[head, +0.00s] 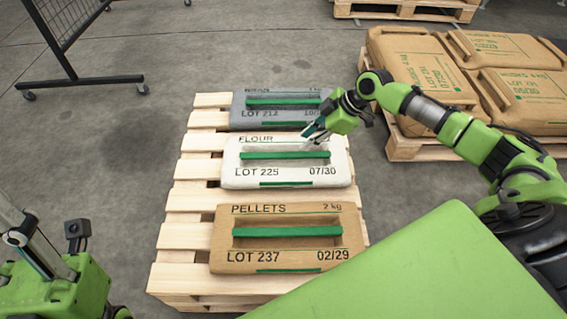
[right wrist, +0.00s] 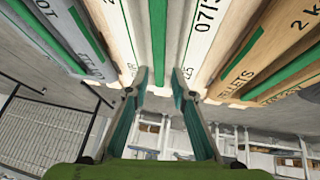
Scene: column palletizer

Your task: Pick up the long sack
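Three sacks with green handle strips lie in a row on a wooden pallet (head: 200,170): a grey one (head: 270,113) at the back, a white flour sack (head: 240,172) in the middle and a brown pellets sack (head: 225,245) in front. None is plainly longer than the others. My right gripper (head: 316,132) is over the back right part of the flour sack. In the right wrist view its fingers (right wrist: 160,76) stand apart, with the flour sack's green strip (right wrist: 158,35) running towards the gap; contact cannot be told. My left gripper (head: 75,245) shows partly at lower left; its fingers are unclear.
A second pallet (head: 405,147) at right bears large brown husks sacks (head: 415,70). Another pallet (head: 400,10) stands at the back. A dark wire rack on wheels (head: 80,82) is at upper left. The grey floor (head: 130,135) left of the near pallet is clear.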

